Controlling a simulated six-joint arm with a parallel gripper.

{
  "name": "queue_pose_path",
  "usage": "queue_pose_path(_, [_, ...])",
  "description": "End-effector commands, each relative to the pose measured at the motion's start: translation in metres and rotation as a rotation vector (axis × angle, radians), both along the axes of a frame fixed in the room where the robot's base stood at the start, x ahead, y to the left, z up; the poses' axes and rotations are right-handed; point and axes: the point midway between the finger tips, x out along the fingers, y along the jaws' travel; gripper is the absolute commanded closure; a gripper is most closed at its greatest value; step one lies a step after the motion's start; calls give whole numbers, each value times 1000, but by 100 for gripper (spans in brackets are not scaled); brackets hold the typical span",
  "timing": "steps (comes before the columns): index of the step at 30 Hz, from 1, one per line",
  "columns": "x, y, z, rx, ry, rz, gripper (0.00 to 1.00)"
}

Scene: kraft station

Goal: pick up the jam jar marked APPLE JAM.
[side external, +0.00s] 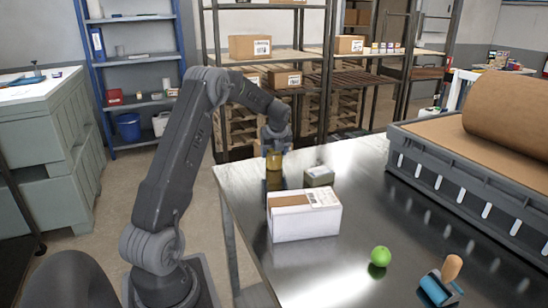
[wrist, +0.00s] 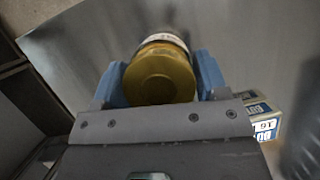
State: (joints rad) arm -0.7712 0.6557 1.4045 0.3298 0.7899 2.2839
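A jar with a round gold lid (wrist: 160,76) is between the two blue fingers of my gripper (wrist: 162,80) in the wrist view. The fingers press close against both sides of it, and a pale band shows behind the lid. In the side view the golden jar (side external: 274,161) is below my gripper (side external: 274,152), near the far left corner of the steel table. Its label wording cannot be read in either view, and I cannot tell whether it rests on the table or is slightly raised.
A small grey-green box (side external: 319,176) stands just right of the jar. A white carton (side external: 304,215) is in front of it. A grey rack with a brown roll (side external: 510,105) fills the right.

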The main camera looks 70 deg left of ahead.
Motion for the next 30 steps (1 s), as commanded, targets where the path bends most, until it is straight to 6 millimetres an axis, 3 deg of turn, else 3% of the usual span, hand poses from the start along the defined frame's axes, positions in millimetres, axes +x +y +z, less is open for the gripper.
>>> queue_pose_path(11, [1, 0, 1, 2, -2, 0, 68])
queue_pose_path(22, [1, 1, 9, 4, -4, 0, 69])
queue_pose_path(30, [-1, 1, 47, 6, -5, 2, 69])
